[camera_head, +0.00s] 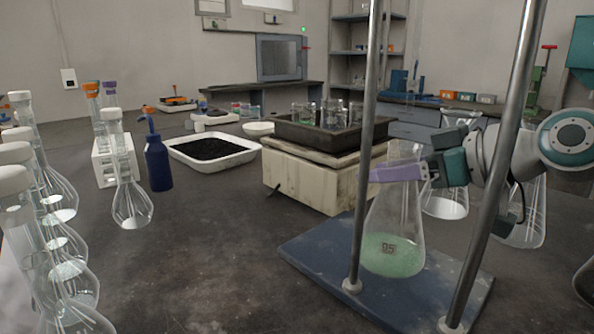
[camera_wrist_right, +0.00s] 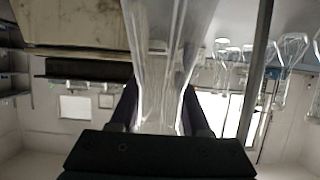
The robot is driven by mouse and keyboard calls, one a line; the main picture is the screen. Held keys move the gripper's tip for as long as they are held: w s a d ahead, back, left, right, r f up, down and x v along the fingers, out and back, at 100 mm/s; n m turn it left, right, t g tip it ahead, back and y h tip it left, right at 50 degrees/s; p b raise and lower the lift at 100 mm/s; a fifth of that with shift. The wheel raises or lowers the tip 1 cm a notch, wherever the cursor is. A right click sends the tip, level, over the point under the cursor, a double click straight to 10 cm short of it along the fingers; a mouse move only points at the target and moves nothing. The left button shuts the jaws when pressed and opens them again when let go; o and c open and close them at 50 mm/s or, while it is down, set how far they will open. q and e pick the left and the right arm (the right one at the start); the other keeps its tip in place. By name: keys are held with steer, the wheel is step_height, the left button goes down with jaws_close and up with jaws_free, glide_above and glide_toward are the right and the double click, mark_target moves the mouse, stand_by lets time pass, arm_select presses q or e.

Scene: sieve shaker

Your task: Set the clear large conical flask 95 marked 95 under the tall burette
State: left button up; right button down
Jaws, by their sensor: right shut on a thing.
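The clear conical flask 95 (camera_head: 396,215) holds pale green liquid and shows the mark 95 low on its front. My right gripper (camera_head: 398,173) comes in from the right and is shut on its neck. In the right wrist view the clear neck (camera_wrist_right: 165,60) runs between the two fingers (camera_wrist_right: 160,108). The flask is upright over the blue base plate (camera_head: 315,252); I cannot tell whether it touches the plate. A metal rod (camera_head: 364,150) passes by the flask's left side. No burette tube can be made out. My left gripper is out of view.
A second metal rod (camera_head: 500,150) rises at the plate's right front. A pale box-shaped device (camera_head: 310,180) with a dark tray of glassware stands behind. Several flasks crowd the left edge, and other flasks (camera_head: 445,200) stand right of flask 95.

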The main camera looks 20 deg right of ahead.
steer(key=shift+f, duration=0.1)
steer(key=shift+c, duration=1.8)
jaws_free()
steer(key=shift+s+d+r, duration=0.15)
steer(key=shift+r, duration=0.05)
steer(key=p+v, duration=0.1)
steer(key=v, duration=1)
steer(key=shift+s, duration=0.25)
steer(key=shift+r, duration=0.1)
